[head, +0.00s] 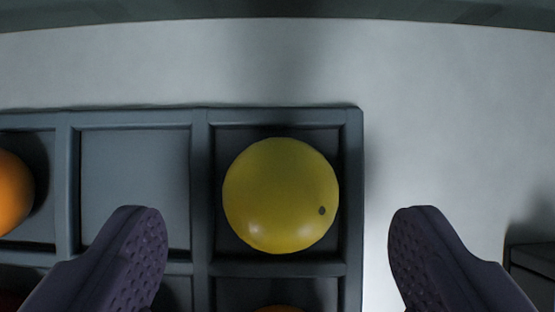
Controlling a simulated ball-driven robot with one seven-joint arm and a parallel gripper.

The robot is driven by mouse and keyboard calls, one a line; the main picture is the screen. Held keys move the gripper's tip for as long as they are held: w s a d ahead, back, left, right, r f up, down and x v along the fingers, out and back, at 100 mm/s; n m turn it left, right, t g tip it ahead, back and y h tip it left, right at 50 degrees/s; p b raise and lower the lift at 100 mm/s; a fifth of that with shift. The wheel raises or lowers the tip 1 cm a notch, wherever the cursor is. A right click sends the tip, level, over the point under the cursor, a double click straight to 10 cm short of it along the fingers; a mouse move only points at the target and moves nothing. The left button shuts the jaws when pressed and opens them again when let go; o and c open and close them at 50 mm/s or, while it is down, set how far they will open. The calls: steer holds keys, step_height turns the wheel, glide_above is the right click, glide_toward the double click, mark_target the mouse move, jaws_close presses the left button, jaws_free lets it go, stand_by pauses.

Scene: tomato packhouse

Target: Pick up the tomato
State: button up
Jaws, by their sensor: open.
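A yellow tomato (280,195) with a small dark spot sits in the top right compartment of a dark grey divided tray (201,160). My gripper (277,240) is open, with one dark purple finger low on the left over the tray and the other low on the right, outside the tray's right edge. The tomato appears between the two fingers, slightly higher in the picture, and neither finger touches it. How far the fingers are above the tray I cannot tell.
An orange tomato (12,192) sits in a compartment at the left edge. Another orange one (280,308) is partly cut off at the bottom. The compartment (135,180) left of the yellow tomato is empty. A dark box-like object (535,262) stands at the right edge.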

mark_target(280, 214)
steer(key=x, duration=0.3)
steer(key=shift+f+b, duration=0.2)
steer(key=shift+b, duration=0.2)
steer(key=shift+r, duration=0.1)
steer(key=c, duration=0.8)
steer(key=shift+r, duration=0.1)
